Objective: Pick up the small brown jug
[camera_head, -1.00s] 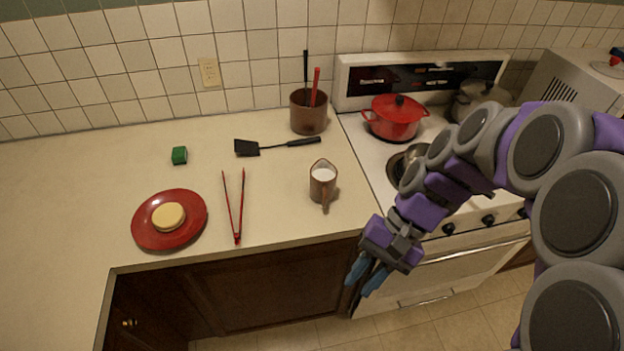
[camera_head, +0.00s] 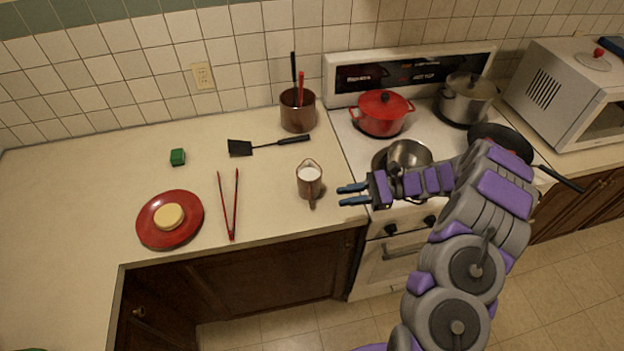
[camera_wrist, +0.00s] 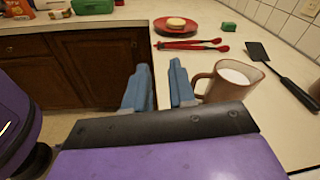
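The small brown jug (camera_head: 309,181) stands upright on the counter near its front right edge, with white contents showing at the top. In the wrist view the jug (camera_wrist: 232,82) is right of the fingers, its handle turned toward them. My gripper (camera_head: 340,195) is just right of the jug in the head view, pointing left, with its blue fingers apart and empty. In the wrist view my gripper (camera_wrist: 160,85) shows a clear gap between the fingertips. The right finger looks close to the handle; I cannot tell if they touch.
Red tongs (camera_head: 230,205), a black spatula (camera_head: 268,146) and a brown utensil crock (camera_head: 298,112) lie or stand near the jug. A red plate (camera_head: 190,237) holds a yellow round item. The stove (camera_head: 352,137) with pots is on the right.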

